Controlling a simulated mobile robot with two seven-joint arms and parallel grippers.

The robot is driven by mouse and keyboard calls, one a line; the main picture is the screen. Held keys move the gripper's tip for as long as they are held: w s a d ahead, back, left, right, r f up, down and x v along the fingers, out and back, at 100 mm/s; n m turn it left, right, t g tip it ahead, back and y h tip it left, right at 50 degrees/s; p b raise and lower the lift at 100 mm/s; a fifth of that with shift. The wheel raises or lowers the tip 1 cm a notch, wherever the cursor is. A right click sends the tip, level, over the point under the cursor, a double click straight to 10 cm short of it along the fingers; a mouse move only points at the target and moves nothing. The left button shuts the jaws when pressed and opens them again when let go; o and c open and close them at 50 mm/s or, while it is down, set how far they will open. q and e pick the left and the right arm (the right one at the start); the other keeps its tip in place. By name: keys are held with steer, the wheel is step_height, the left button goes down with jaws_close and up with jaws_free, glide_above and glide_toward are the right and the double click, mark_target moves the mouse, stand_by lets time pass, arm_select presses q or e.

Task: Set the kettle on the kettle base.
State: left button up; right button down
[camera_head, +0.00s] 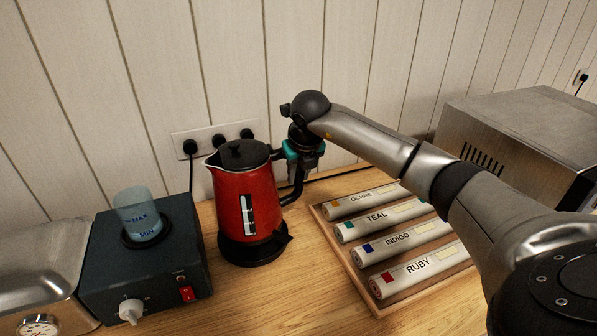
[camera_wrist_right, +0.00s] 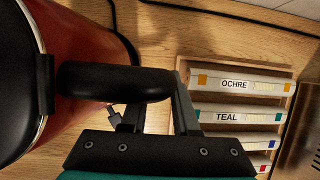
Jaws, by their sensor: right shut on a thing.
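The red kettle (camera_head: 228,197) with a black lid stands upright at the centre left, also at the left of the right wrist view (camera_wrist_right: 85,50). Directly under it is the round black kettle base (camera_head: 258,254). The kettle's bottom meets or nearly meets the base; I cannot tell whether it is fully seated. My right gripper (camera_head: 298,165) is shut on the kettle's black handle (camera_wrist_right: 115,82), at the kettle's right side. In the right wrist view the gripper (camera_wrist_right: 158,100) reaches to the handle. My left gripper is not in view.
A dark box (camera_head: 105,262) with a beaker and a red switch stands left of the kettle. A wooden tray (camera_head: 352,268) of labelled rolls lies to the right. A wall socket strip (camera_head: 213,137) with plugs is behind. A metal appliance (camera_head: 515,125) stands at the right.

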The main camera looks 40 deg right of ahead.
mark_target(299, 186)
steer(key=shift+w+f+b, duration=0.15)
steer(key=shift+f+b, duration=0.8)
steer(key=shift+f, duration=0.55)
steer(key=shift+f+b, duration=0.55)
steer(key=shift+f, duration=0.05)
stand_by(0.7)
